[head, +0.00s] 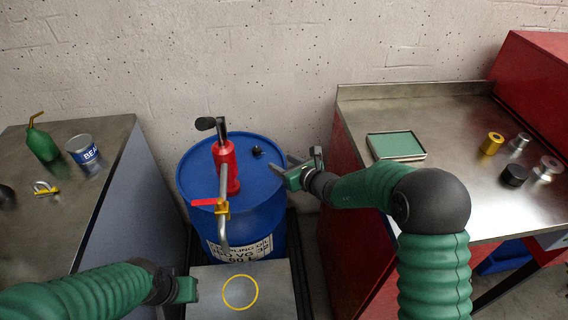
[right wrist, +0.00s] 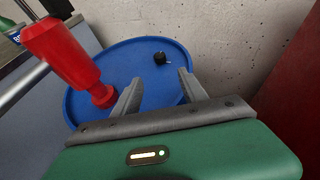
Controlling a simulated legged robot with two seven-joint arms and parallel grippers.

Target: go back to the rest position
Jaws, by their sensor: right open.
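My right gripper (head: 296,168) is open and empty at the right edge of the blue drum (head: 263,215). In the right wrist view its two fingers (right wrist: 158,92) stand apart over the drum's blue lid (right wrist: 152,58). My left gripper (head: 187,290) is low at the left, beside the grey plate with the yellow ring (head: 240,292). Its fingers cannot be made out.
A red pump (head: 226,165) with a spout and red-handled valve stands on the drum. The left bench (head: 110,135) holds a green oil can (head: 42,145) and a tin (head: 84,152). The right bench (head: 450,105) holds a green-topped tray (head: 396,157) and several metal parts.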

